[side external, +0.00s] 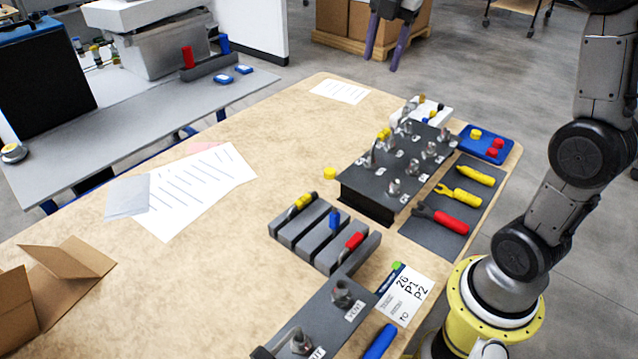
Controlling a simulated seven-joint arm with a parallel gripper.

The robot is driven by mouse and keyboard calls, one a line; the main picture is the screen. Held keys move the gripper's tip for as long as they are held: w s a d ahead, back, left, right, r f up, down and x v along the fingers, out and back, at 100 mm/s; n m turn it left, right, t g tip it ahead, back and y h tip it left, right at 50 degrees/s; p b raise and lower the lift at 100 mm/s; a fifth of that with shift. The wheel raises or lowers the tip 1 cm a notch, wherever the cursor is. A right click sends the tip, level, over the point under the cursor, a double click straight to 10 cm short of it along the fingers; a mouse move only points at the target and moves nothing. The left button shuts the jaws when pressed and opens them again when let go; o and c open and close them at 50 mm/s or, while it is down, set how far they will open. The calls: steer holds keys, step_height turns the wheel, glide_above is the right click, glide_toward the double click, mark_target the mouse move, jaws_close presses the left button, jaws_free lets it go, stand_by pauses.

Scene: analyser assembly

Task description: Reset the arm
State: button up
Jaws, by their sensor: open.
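My gripper (382,62) shows at the top edge of the side external view, pointing down with its two purple fingers apart. It is open and nothing shows between the fingers. It appears raised, seen against the floor and cardboard boxes behind the table. My arm (585,160) rises on the right from its yellow-ringed base and runs out of the top of the picture. The link between the arm and the gripper is out of view.
The wooden table (240,290) holds a dark fitting block (365,192), a slotted grey rack (310,232) with coloured parts, a tool mat (420,228), a blue tray (484,148) and a front valve panel (315,325). Papers (200,190) and an open carton (60,270) lie left.

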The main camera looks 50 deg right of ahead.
steer(key=s+a+m+t, duration=0.3)
steer(key=s+a+m, duration=0.2)
steer(key=s+a, duration=0.6)
steer(key=s+a+f+m, duration=0.2)
steer(key=s+f+m, duration=0.7)
steer(key=m, duration=0.5)
steer(key=shift+s+t+y, duration=0.2)
steer(key=shift+t+y, duration=0.1)
steer(key=shift+y, duration=0.1)
